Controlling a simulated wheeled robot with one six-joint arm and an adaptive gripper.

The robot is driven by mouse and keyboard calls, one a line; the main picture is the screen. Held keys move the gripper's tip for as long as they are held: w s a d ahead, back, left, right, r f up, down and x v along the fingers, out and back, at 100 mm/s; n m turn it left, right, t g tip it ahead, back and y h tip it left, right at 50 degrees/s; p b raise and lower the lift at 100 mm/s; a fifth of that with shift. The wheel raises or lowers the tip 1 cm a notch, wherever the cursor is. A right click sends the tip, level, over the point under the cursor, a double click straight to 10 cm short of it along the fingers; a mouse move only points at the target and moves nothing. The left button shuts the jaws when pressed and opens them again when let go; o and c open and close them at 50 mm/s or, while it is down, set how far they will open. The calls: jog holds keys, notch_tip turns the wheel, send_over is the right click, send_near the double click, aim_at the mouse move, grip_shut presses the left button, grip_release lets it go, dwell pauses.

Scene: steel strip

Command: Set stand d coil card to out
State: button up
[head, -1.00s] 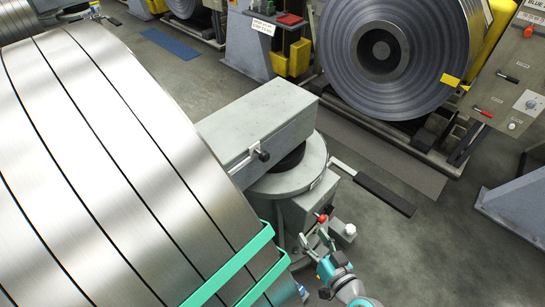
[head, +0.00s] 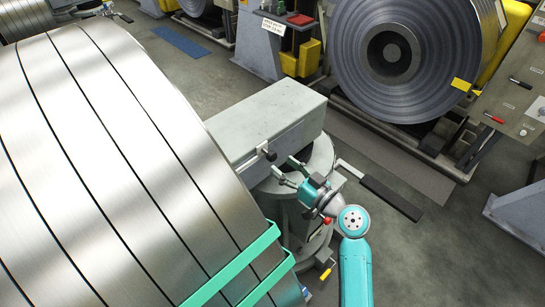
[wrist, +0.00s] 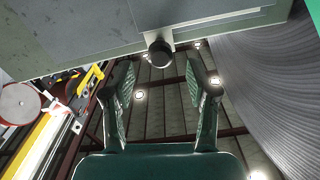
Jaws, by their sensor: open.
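A black knob (head: 269,153) sits on a pale bracket on the side of a grey beam (head: 265,120), beside the large strip coil (head: 110,160). In the wrist view the knob (wrist: 160,54) is ahead, between and just beyond my fingertips. My gripper (head: 285,167) is open and empty, its fingers pointing at the knob from the lower right, apart from it. The open fingers also show in the wrist view (wrist: 158,78). I cannot read any stand letter or card marking on the beam.
A red-tipped lever (head: 327,221) and a yellow-handled lever (head: 327,271) are below my wrist. Behind stand another coil (head: 390,55) and a control panel (head: 515,95). Open floor lies at lower right.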

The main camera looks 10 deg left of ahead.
aim_at(274, 159)
jog(key=shift+x, duration=2.7)
jog(key=shift+c, duration=0.3)
grip_shut()
